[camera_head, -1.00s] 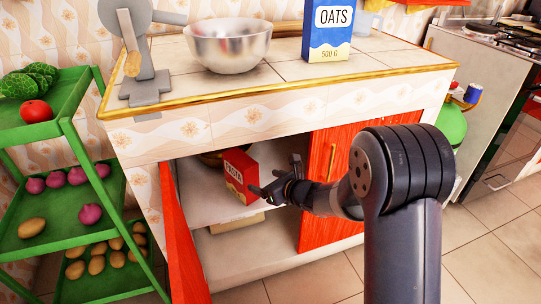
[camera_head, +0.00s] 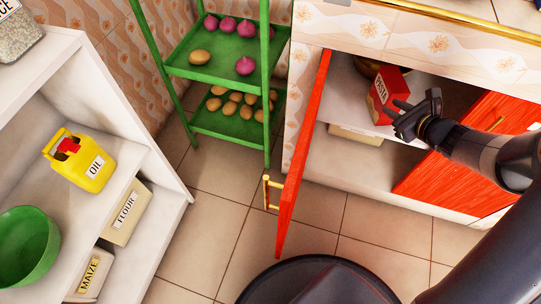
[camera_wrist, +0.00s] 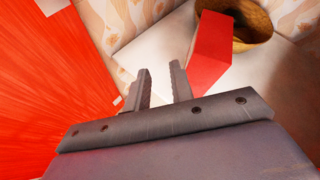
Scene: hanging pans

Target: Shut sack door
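The cabinet's left red door (camera_head: 302,150) stands wide open, swung out toward me, with its gold handle (camera_head: 267,192) on the side facing left. Its large red surface (camera_wrist: 45,85) also fills the left of the wrist view. The right red door (camera_head: 455,165) appears closed. My gripper (camera_head: 399,112) is at the cabinet opening, right of the open door and apart from it, beside the red pasta box (camera_head: 388,90). In the wrist view my gripper (camera_wrist: 161,80) has its fingers spread with nothing between them. Flour (camera_head: 125,212) and maize (camera_head: 93,273) packs sit on the left shelf.
A green rack (camera_head: 228,70) with onions and potatoes stands left of the cabinet. A white shelf unit (camera_head: 165,165) with a yellow oil can (camera_head: 80,160) and green bowl (camera_head: 25,245) is at the left. The tiled floor (camera_head: 220,215) between is clear.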

